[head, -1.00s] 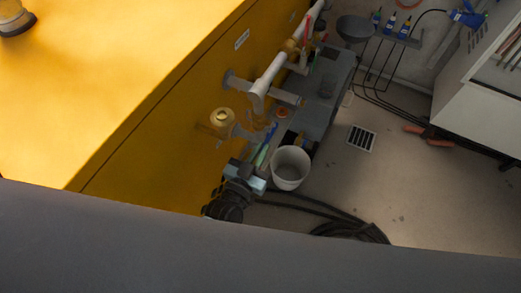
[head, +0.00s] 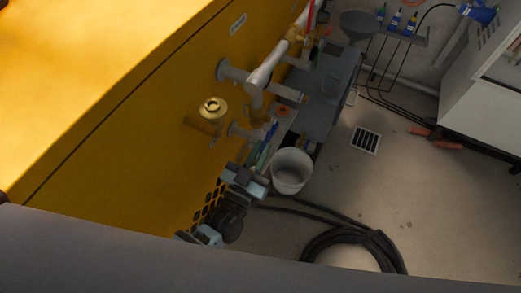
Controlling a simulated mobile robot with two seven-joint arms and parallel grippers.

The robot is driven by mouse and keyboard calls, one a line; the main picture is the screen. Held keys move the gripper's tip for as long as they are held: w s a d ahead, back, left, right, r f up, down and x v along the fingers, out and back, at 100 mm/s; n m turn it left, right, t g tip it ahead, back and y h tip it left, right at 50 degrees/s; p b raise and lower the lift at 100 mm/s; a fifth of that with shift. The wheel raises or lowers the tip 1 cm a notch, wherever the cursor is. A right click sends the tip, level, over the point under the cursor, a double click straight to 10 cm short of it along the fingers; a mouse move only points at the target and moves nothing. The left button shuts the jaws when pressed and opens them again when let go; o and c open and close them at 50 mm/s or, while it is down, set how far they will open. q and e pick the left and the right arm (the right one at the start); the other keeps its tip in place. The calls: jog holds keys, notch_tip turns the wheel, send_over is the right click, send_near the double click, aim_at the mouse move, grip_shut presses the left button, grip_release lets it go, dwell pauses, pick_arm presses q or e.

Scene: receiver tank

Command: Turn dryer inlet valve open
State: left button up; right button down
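Grey pipework (head: 268,72) stands out from the yellow tank (head: 150,130). A brass valve with a red lever (head: 311,14) is at its upper end, cut by the top edge. Lower down, a brass-coloured fitting (head: 258,111) has a narrow blue part (head: 271,132) just below it, possibly a lever. No label is readable, so I cannot tell which is the dryer inlet valve. My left gripper (head: 246,178) is below this lower fitting, beside the tank and apart from the red lever. Its fingers are too dark and small to read. My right gripper is not in view.
A brass round fitting (head: 212,108) juts from the tank. A white bucket (head: 291,171) stands on the floor right of my gripper. A coiled black hose (head: 350,245) lies below it.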

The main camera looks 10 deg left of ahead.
pick_arm(q)
jog(key=o, duration=0.3)
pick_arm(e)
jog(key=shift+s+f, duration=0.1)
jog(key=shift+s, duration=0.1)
pick_arm(q)
jog(key=shift+o, duration=0.2)
jog(key=v, duration=0.8)
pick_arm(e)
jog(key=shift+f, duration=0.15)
